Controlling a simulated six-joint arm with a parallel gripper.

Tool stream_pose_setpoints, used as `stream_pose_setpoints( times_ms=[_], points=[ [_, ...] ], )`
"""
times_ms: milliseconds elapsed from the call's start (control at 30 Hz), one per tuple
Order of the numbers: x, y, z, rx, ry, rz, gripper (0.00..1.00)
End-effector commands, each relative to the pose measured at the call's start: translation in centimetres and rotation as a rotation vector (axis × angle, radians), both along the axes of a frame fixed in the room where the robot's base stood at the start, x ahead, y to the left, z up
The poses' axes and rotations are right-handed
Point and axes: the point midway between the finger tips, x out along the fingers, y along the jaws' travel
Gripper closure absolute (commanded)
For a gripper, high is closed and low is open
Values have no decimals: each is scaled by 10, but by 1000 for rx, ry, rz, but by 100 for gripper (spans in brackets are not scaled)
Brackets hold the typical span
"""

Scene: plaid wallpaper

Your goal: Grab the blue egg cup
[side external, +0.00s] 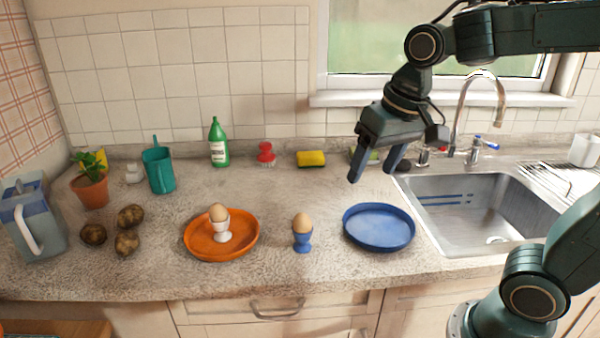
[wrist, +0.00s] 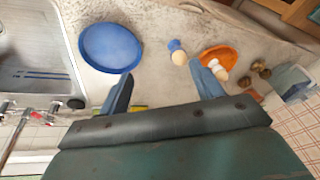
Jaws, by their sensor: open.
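The blue egg cup (side external: 302,241) stands upright on the counter with a brown egg (side external: 302,223) in it, between the orange plate and the blue plate. In the wrist view the blue egg cup (wrist: 175,45) shows near the top, with its egg (wrist: 179,57) towards me. My gripper (side external: 371,179) is open and empty, held above the counter behind the blue plate, to the right of and higher than the egg cup. In the wrist view my gripper's fingers (wrist: 168,82) are spread apart with nothing between them.
An orange plate (side external: 192,243) holds a white egg cup (side external: 222,232) with an egg, left of the blue cup. A blue plate (side external: 379,228) lies to the right, beside the sink (side external: 470,210).

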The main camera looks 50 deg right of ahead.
Motion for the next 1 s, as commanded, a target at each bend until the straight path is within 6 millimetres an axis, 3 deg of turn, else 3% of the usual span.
stream_pose_setpoints(
  times_ms=[333,600,800,1000],
  points=[
    [65,6,-18,39,128,-179,34],
    [112,11,-45,52,222,-319,34],
    [134,13,-62,54,266,-392,34],
    [141,14,-68,54,280,-419,34]
  ],
)
